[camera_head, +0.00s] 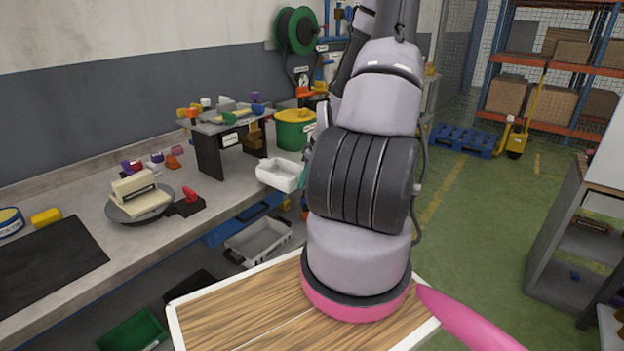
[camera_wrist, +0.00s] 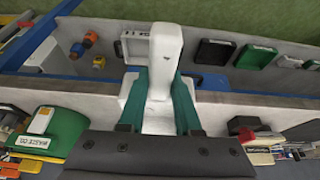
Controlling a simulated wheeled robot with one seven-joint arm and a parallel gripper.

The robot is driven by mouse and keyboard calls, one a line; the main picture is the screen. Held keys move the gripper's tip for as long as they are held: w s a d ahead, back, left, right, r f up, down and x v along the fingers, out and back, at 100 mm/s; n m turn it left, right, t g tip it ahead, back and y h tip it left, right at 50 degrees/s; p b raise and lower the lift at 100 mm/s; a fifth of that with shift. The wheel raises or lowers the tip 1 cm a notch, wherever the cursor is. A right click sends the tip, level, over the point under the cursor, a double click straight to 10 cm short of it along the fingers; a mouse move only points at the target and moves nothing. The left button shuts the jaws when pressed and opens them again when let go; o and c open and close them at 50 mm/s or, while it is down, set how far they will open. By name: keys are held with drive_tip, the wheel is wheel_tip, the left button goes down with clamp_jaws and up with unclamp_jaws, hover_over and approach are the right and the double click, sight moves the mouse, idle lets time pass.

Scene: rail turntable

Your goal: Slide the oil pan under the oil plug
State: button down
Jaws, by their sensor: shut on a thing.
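The oil pan (camera_head: 277,174) looks like a white open tray at the bench's front edge, just left of my forearm in the head view. In the wrist view my gripper (camera_wrist: 160,95) has its teal fingers closed on a white part (camera_wrist: 161,65), which I take to be the pan's. My wrist hides the grip itself in the head view; one teal finger edge shows beside the pan. I cannot make out the oil plug for certain.
A green waste bin (camera_head: 293,135) with a yellow lid stands right of the stand. A round pan (camera_head: 120,214) with a cream block and a red-knobbed item (camera_head: 190,196) lie to the left. Crates sit below the bench. A wooden-topped surface (camera_head: 240,312) is in front.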

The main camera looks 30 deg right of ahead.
sight(279, 173)
drive_tip(key=shift+w+a+f, duration=0.25)
drive_tip(key=shift+w+f, duration=0.05)
drive_tip(key=shift+w, duration=0.35)
drive_tip(key=shift+w+a+f, duration=0.1)
drive_tip(key=shift+w+a, duration=0.2)
drive_tip(key=shift+w, duration=0.55)
drive_tip(key=shift+w+a+f, duration=0.1)
drive_tip(key=shift+w+a, duration=0.25)
drive_tip(key=shift+w, duration=0.45)
drive_tip(key=shift+w+a+f, duration=0.1)
drive_tip(key=shift+w+a, duration=0.2)
drive_tip(key=shift+w, duration=0.55)
drive_tip(key=shift+w+a, duration=0.3)
drive_tip(key=shift+w, duration=0.55)
drive_tip(key=shift+w+a, duration=0.3)
drive_tip(key=shift+w, duration=0.55)
drive_tip(key=shift+w+a, duration=0.3)
drive_tip(key=shift+w, duration=0.55)
drive_tip(key=shift+f, duration=0.4)
drive_tip(key=c, duration=0.5)
unclamp_jaws()
